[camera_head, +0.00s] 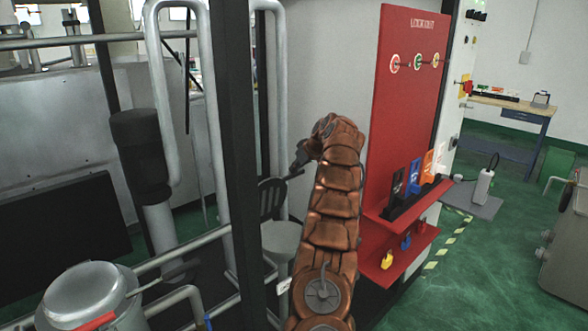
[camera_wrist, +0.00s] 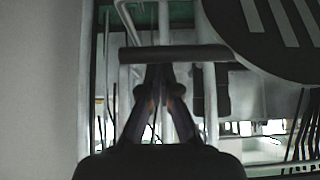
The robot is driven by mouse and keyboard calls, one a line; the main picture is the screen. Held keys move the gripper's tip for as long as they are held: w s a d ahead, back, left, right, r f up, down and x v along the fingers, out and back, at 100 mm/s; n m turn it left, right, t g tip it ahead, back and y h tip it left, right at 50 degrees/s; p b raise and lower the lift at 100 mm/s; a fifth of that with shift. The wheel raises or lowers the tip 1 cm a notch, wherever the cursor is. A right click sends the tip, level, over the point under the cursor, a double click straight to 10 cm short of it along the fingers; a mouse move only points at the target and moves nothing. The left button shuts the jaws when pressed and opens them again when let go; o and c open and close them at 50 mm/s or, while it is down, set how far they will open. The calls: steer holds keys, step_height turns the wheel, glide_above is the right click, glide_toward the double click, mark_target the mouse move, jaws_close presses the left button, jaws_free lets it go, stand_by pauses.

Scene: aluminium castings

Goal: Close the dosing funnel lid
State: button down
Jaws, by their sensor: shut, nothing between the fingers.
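The dosing funnel (camera_head: 282,240) appears as a light grey bowl behind a dark post in the head view. A dark slotted disc, apparently its lid (camera_head: 270,198), stands steeply raised above the bowl. In the wrist view the lid (camera_wrist: 270,35) fills the upper right, with pale slots and its edge cut off. My gripper (camera_head: 298,165) is beside the lid's upper right in the head view. In the wrist view my gripper (camera_wrist: 160,72) is shut and empty, its tips close to a grey horizontal bar (camera_wrist: 190,54). I cannot tell whether they touch it.
A dark upright post (camera_head: 238,130) and bent grey pipes (camera_head: 165,95) stand left of my arm. A red lockout board (camera_head: 405,100) with a shelf stands close on the right. A lidded metal pot (camera_head: 85,290) is at lower left. Green floor is open at right.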

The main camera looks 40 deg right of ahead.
steer(key=shift+s+f+b, duration=0.2)
steer(key=shift+b, duration=0.7)
